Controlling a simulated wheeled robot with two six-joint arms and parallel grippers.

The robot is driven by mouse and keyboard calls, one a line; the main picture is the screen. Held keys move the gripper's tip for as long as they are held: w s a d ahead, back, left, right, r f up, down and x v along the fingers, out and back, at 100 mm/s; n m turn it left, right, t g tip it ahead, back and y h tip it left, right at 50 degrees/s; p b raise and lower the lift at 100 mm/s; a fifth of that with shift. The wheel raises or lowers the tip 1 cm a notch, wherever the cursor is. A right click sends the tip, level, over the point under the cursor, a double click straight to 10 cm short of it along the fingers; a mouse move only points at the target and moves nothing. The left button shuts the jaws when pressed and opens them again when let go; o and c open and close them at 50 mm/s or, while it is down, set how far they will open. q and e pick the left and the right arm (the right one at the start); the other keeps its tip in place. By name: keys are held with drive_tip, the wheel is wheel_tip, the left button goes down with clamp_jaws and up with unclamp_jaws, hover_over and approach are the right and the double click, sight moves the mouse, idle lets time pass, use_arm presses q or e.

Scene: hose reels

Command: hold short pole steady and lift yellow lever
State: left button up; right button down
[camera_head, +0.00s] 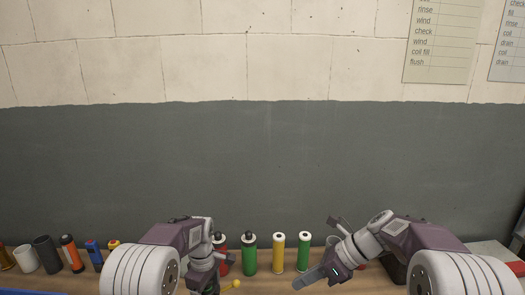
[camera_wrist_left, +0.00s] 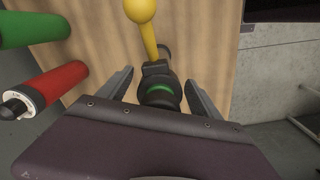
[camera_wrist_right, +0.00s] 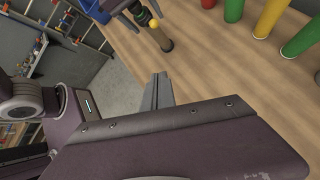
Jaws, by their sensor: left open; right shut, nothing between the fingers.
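The short pole is dark with a green ring (camera_wrist_left: 162,88), and stands on the wooden bench. The yellow lever (camera_wrist_left: 149,40) sticks out from it and ends in a round yellow knob, which also shows in the head view (camera_head: 236,284) and the right wrist view (camera_wrist_right: 154,23). My left gripper (camera_wrist_left: 160,78) is open, with one finger on either side of the pole and gaps between. My right gripper (camera_head: 299,284) is shut and empty over the bench, to the right of the lever. Its closed fingers show in the right wrist view (camera_wrist_right: 160,78).
Red (camera_head: 221,256), green (camera_head: 249,256), yellow (camera_head: 278,254) and another green cylinder (camera_head: 304,252) stand behind the pole. More coloured cylinders stand at the left. The bench (camera_wrist_right: 215,75) between the right gripper and the pole is clear. A grey wall (camera_head: 260,165) rises behind.

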use_arm(q)
wheel_tip(320, 180, up, 12)
drive_tip(key=shift+r, duration=0.1)
drive_tip(key=shift+w+a+r+t, duration=0.1)
drive_tip(key=shift+r+t, duration=0.2)
drive_tip(key=shift+r, duration=0.65)
use_arm(e)
drive_tip(key=s+f+n+g+h, duration=0.2)
drive_tip(key=s+f+n+h, duration=0.35)
drive_tip(key=s, duration=0.65)
use_arm(q)
drive_tip(key=s+f+m, duration=0.7)
drive_tip(key=s, duration=0.3)
drive_tip(key=s+a+f+m, duration=0.1)
drive_tip(key=s+f+m, duration=0.5)
drive_tip(key=s, duration=0.5)
drive_tip(key=shift+s+a+f+m+t, duration=0.2)
drive_tip(key=shift+s+f+m+t, duration=0.15)
drive_tip(key=shift+f, duration=0.5)
use_arm(e)
drive_tip(key=s+d+f+n+t+h, duration=0.2)
drive_tip(key=d+f+n, duration=0.5)
drive_tip(key=n, duration=1.2)
drive_tip(key=shift+s+d+f+h, duration=0.3)
drive_tip(key=shift+s+f+h, duration=0.3)
drive_tip(key=shift+s, duration=0.15)
